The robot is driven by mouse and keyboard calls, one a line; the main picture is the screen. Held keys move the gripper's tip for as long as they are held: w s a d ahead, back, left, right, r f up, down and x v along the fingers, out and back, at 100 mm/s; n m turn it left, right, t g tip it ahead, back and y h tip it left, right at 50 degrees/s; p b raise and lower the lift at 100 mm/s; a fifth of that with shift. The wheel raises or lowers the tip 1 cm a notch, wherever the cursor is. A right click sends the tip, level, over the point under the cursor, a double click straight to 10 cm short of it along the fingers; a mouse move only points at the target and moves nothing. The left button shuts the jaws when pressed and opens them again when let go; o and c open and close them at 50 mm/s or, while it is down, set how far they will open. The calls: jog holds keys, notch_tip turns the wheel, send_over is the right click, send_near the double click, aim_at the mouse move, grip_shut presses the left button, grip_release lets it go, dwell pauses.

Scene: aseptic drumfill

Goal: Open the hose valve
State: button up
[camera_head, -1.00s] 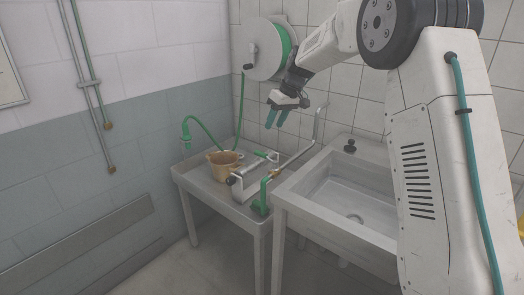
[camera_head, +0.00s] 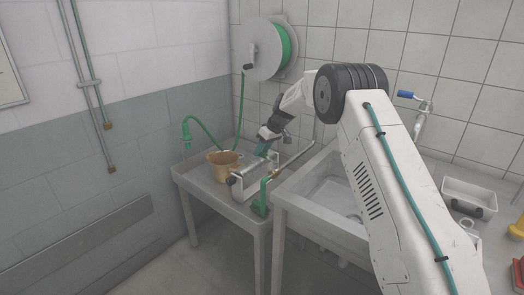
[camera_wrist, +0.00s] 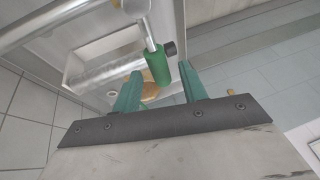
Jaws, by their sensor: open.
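A metal lever with a green grip (camera_wrist: 157,66), which looks like the hose valve's handle, shows in the wrist view on a steel pipe fitting (camera_wrist: 132,7). My gripper (camera_wrist: 160,84) is open, with its two green fingers pointing at the lever. The green grip lies between the lines of the fingers, near their tips; I cannot tell if they touch it. In the head view my gripper (camera_head: 263,147) is over the steel pipework (camera_head: 250,175) on the small side table (camera_head: 203,186) and hides the lever there.
A tan jug (camera_head: 222,165) stands on the side table, left of the pipework. A green hose (camera_head: 205,129) arches behind it. A green elbow fitting (camera_head: 263,192) is at the front corner. A sink (camera_head: 325,190) adjoins on the right. A hose reel (camera_head: 268,50) hangs on the wall.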

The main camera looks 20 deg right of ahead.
jog(key=shift+a+f, duration=0.1)
jog(key=shift+f, duration=0.1)
grip_shut()
jog(key=shift+a, duration=0.1)
jog(key=s+a+n+g+h, duration=0.1)
jog(key=s+n+g, duration=0.5)
jog(key=n, duration=0.9)
jog(key=shift+s+a, duration=0.75)
jog(key=shift+s, duration=0.2)
